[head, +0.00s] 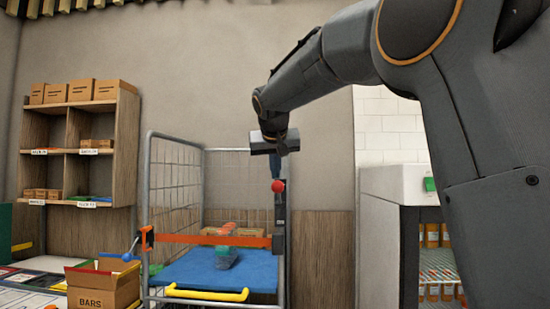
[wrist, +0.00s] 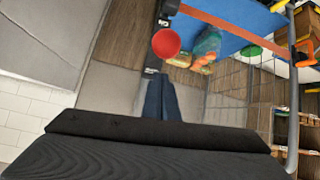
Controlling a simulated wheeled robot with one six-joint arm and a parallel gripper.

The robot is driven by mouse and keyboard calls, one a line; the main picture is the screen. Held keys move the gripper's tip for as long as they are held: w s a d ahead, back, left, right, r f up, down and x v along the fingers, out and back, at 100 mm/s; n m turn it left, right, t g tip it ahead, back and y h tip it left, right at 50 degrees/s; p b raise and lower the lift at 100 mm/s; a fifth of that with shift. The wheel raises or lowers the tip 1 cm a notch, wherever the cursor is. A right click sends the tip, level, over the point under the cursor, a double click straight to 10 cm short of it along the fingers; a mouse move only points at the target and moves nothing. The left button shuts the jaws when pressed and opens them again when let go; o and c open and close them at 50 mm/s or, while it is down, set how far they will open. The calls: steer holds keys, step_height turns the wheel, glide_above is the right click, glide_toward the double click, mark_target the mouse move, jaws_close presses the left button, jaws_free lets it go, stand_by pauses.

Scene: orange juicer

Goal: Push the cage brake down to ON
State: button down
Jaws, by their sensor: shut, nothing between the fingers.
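The roll cage (head: 147,190) stands ahead with wire sides and a blue shelf. A red ball knob (head: 278,186) tops a dark upright lever at its front right post, which looks like the cage brake. No ON marking is readable. My gripper (head: 275,172) points down just above the red knob, with its fingers shut and empty. In the wrist view the red knob (wrist: 166,43) lies just beyond my shut blue fingertips (wrist: 157,76). I cannot tell whether they touch it.
An orange strap (head: 205,240) crosses the cage front, with a yellow handle (head: 208,295) below. Goods (head: 226,257) lie on the blue shelf (head: 190,272). A white-topped cabinet (head: 388,185) stands at right.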

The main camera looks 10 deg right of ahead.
steer(key=shift+s+a+f, duration=0.1)
steer(key=shift+s, duration=0.55)
steer(key=shift+s+a+f+p, duration=0.1)
steer(key=shift+s+f+p, duration=0.25)
steer(key=shift+s+f, duration=0.2)
steer(key=shift+f+b, duration=0.25)
steer(key=shift+b, duration=0.4)
